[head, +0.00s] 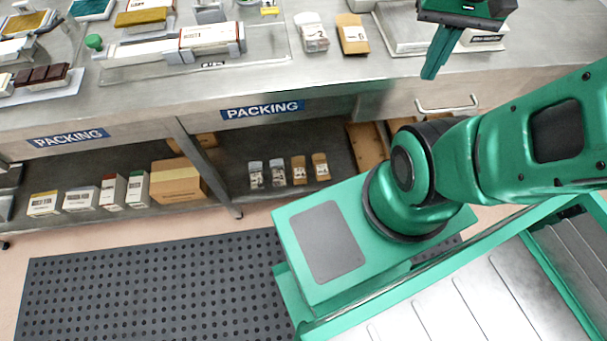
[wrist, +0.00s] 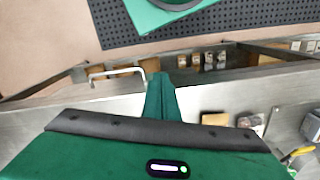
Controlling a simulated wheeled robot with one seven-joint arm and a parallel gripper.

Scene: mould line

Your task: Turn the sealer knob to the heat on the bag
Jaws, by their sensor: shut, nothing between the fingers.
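A long white and grey bar-like device with a green ball handle (head: 94,42), which looks like the sealer (head: 150,51), lies on the left of the steel bench. I cannot make out its knob. A pale bag marked 2 (head: 312,36) and a brown bag (head: 352,36) stand on the bench right of it; the brown bag's marking is too small to read. My gripper (head: 430,73) is shut and empty, pointing down over the bench right of the bags. Its closed fingers (wrist: 162,90) also show in the wrist view, with the brown bag (wrist: 213,118) to their right.
A steel tray-like box (head: 400,32) sits at the right of the bench, partly behind my gripper. Chocolate moulds and bars (head: 40,80) fill the left end. The lower shelf holds cartons (head: 178,182) and several small bags. A drawer handle (head: 446,106) sticks out in front.

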